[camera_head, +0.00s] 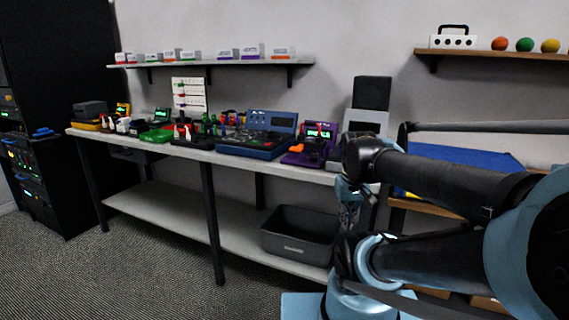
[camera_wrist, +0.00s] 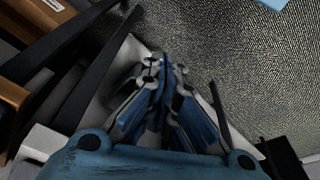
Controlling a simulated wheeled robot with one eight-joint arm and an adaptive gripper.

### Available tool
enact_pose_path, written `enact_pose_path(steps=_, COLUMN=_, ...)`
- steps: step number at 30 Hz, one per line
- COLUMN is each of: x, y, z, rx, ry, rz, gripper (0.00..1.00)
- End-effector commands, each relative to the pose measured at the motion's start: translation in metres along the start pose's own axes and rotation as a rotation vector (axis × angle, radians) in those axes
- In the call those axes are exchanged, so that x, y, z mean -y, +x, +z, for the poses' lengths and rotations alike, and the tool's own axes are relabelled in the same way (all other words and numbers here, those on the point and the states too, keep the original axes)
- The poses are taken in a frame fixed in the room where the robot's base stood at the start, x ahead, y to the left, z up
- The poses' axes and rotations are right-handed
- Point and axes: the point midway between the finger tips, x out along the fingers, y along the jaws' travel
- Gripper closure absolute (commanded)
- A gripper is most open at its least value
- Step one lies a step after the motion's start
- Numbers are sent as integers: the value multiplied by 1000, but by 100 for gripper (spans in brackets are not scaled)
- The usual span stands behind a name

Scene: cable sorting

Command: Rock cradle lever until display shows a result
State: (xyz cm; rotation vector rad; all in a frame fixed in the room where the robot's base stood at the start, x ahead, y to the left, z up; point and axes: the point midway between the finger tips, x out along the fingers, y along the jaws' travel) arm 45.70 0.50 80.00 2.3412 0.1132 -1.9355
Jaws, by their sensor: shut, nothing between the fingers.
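A purple device (camera_head: 312,143) with a small lit display (camera_head: 320,130) and an orange part (camera_head: 326,142) stands on the bench near its right end. I cannot tell whether the orange part is the cradle lever, and the display's text is too small to read. My gripper (camera_wrist: 163,65) is shut and empty in the wrist view, with floor and dark bars beyond it. In the head view my arm is at the right, in front of the bench's right end and apart from the purple device.
A larger blue console (camera_head: 262,138) stands left of the purple device. Several small devices and tools fill the bench (camera_head: 190,153) further left. A grey bin (camera_head: 300,235) sits on the lower shelf. Open carpet (camera_head: 140,270) lies in front.

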Motion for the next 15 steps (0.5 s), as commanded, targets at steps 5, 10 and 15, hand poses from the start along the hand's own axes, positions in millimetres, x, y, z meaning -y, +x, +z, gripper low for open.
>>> enact_pose_path(steps=5, x=-1, y=26, z=27, rx=-5, ry=86, rz=-4, gripper=100)
enact_pose_path(steps=10, x=-1, y=31, z=32, rx=-6, ry=107, rz=-5, gripper=100)
enact_pose_path(steps=15, x=-1, y=31, z=32, rx=-6, ry=106, rz=-5, gripper=100)
